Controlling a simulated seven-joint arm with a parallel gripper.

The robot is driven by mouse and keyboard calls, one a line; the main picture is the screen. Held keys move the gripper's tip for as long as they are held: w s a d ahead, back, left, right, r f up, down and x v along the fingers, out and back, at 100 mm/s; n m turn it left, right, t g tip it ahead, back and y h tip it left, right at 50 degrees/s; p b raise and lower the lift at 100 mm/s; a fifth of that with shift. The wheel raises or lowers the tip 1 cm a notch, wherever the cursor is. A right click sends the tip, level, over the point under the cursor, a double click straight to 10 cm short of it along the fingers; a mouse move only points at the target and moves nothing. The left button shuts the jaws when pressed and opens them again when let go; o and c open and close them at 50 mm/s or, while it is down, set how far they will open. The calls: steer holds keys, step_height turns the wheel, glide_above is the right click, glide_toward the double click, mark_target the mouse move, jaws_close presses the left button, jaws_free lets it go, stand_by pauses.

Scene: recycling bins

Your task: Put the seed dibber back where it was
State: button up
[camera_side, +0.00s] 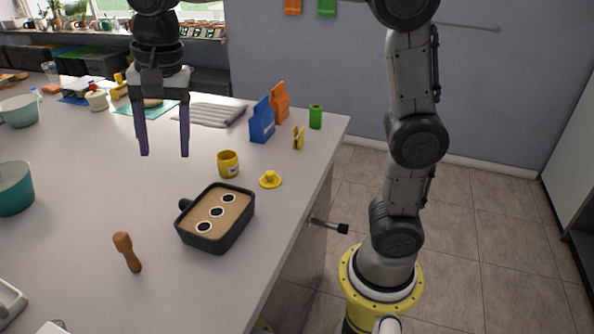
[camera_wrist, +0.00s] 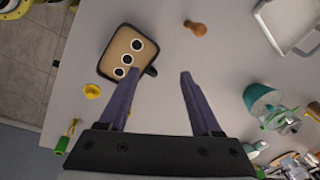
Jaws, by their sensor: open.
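The seed dibber (camera_side: 127,252) is a brown wooden tool with a rounded knob and a thinner end. It is on the pale table at the front left in the side view; I cannot tell if it stands or lies. It also shows at the top of the wrist view (camera_wrist: 197,29). A dark tray (camera_side: 222,237) with a brown top and three white-ringed dark holes is to its right; it shows in the wrist view too (camera_wrist: 109,75). My gripper (camera_side: 164,155) is open and empty, pointing down above the table behind the dibber and tray. Its fingers show apart in the wrist view (camera_wrist: 160,74).
A yellow can (camera_side: 228,164) and a small yellow hat-shaped item (camera_side: 270,180) are behind and right of the tray. Blue (camera_side: 262,122) and orange packets (camera_side: 280,101) stand farther back. A teal pot (camera_side: 14,190) is at the left. Table around the dibber is clear.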

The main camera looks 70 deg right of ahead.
steer(key=s+d+f+n+t, duration=0.1)
steer(key=s+d+f+n, duration=0.1)
steer(key=s, duration=0.5)
steer(key=s+d+f+n+t, duration=0.1)
steer(key=s+d+f+n, duration=0.2)
steer(key=s+n, duration=0.3)
steer(key=s+d+f+n+t, duration=0.1)
steer(key=s+d+n, duration=0.3)
steer(key=s, duration=0.4)
steer(key=shift+d+f+t, duration=0.25)
steer(key=shift+f+t, duration=0.05)
steer(key=shift+f, duration=0.6)
